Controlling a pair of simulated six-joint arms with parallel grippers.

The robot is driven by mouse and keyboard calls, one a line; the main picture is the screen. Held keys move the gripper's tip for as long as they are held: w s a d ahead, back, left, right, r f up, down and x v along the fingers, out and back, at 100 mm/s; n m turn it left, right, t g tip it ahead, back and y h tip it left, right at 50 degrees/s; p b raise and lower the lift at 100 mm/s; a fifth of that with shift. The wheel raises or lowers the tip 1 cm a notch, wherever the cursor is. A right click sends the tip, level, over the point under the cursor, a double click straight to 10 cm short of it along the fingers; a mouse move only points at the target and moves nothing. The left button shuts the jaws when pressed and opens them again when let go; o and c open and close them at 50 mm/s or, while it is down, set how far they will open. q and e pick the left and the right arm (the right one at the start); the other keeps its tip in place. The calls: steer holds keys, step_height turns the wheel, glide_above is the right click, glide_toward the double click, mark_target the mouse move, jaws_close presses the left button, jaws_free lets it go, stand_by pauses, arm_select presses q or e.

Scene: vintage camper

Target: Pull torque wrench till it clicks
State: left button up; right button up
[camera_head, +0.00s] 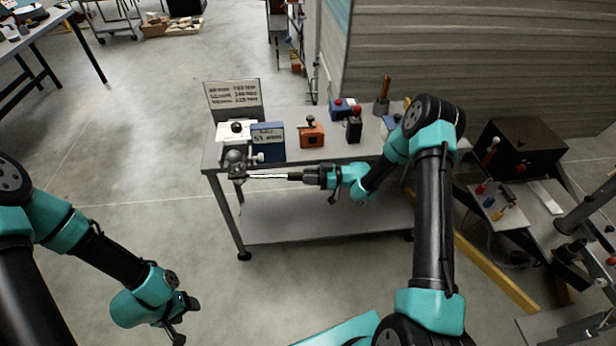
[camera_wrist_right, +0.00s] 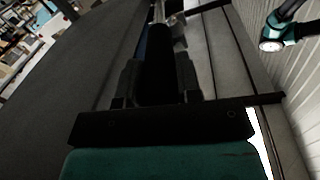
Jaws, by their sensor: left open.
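The torque wrench (camera_head: 272,176) lies level along the front edge of the grey bench, its bright shaft reaching left to a round metal fitting (camera_head: 236,172) at the bench's left corner. My right gripper (camera_head: 314,177) is shut on its dark handle. In the right wrist view the black handle (camera_wrist_right: 155,65) sits between the two fingers of my right gripper (camera_wrist_right: 158,80), with the metal shaft beyond it. My left gripper (camera_head: 180,318) is open and empty, low over the floor at the lower left, well away from the wrench.
The grey bench (camera_head: 300,165) carries a blue box labelled 51 (camera_head: 268,143), an orange block (camera_head: 311,134) and a sign (camera_head: 233,94). A black box (camera_head: 520,150) stands on a table at the right. The floor left of the bench is clear.

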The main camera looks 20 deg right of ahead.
steer(key=o, duration=0.4)
steer(key=shift+o, duration=0.2)
steer(key=v, duration=1.7)
steer(key=shift+d, duration=0.15)
